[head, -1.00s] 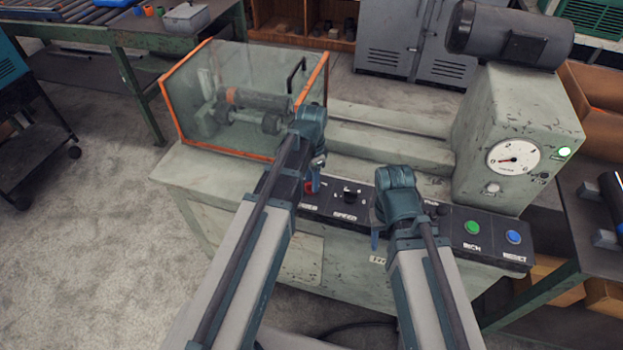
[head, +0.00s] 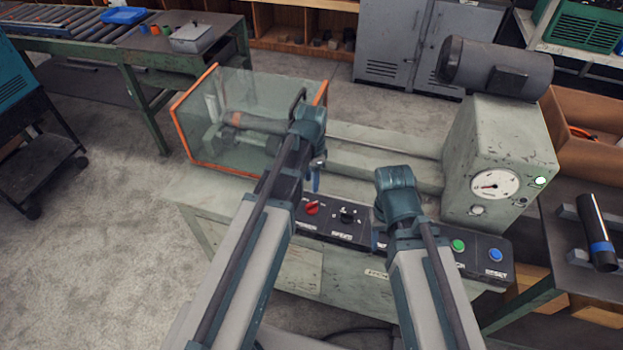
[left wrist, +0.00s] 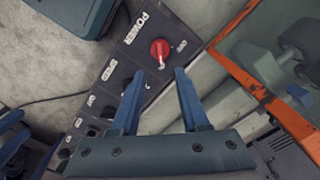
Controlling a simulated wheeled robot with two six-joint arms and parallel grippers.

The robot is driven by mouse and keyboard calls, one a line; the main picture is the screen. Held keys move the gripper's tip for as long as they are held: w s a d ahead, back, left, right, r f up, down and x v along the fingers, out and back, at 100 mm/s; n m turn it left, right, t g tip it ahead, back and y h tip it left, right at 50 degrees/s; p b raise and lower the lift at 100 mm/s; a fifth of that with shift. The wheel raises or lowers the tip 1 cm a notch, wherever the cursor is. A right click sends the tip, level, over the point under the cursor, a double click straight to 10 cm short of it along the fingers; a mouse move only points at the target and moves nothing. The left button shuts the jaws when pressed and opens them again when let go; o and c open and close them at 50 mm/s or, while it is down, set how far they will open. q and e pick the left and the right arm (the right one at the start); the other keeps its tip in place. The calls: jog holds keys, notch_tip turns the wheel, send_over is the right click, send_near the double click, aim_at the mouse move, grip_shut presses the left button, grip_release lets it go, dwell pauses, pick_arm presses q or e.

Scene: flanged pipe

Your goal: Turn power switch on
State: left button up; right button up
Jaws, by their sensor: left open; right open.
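In the left wrist view the knob (left wrist: 160,49) sits beside the POWER lettering, just beyond my left gripper (left wrist: 160,72). The blue fingers are spread apart with nothing between them, and the knob appears roughly in line with the gap. In the head view my left gripper (head: 317,180) is above and behind the knob. My right gripper (head: 379,226) is over the panel's middle, its fingers mostly hidden by the wrist.
A black speed knob (head: 347,215) is right of the red one. Green (head: 458,245) and blue (head: 495,255) buttons are at the panel's right end. A clear guard with an orange frame (head: 183,142) stands behind left. A gauge (head: 495,184) is on the headstock.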

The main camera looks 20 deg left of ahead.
pick_arm(q)
notch_tip(320, 180, up, 3)
jog(key=shift+f+p, duration=0.1)
jog(key=shift+p, duration=0.8)
pick_arm(e)
notch_tip(320, 180, up, 3)
jog(key=shift+f, duration=0.1)
pick_arm(q)
jog(key=s+d+n+y+b, duration=0.1)
jog(key=s+d+n, duration=0.4)
jog(key=s+d, duration=0.5)
jog(key=s+f, duration=0.1)
jog(key=s, duration=0.3)
jog(key=shift+s+d+n, duration=0.35)
jog(key=shift+n, duration=0.05)
pick_arm(e)
jog(key=shift+f, duration=0.5)
